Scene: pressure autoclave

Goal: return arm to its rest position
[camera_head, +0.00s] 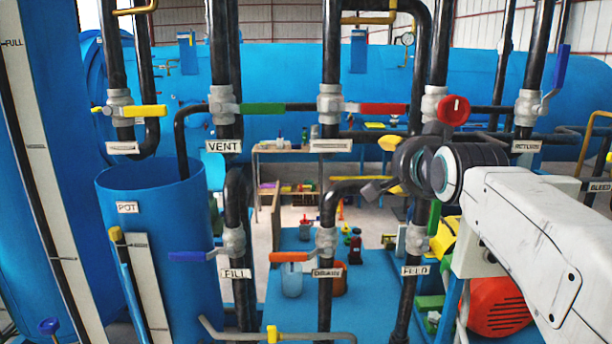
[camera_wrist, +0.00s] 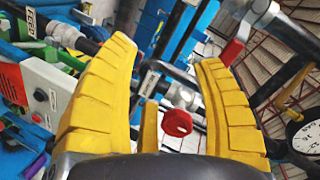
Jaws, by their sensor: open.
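My fingers are mostly hidden there. A red round knob (camera_head: 453,110) on a grey valve stands just above the wrist joint. I cannot tell for sure that it is the same knob.
Dark vertical pipes with coloured valve handles, including a green one (camera_head: 262,108) and an orange one (camera_head: 288,257), stand close around my arm. A blue pot (camera_head: 165,240) is at left. The wrist view shows a grey control box (camera_wrist: 45,98) and a dial gauge (camera_wrist: 306,138).

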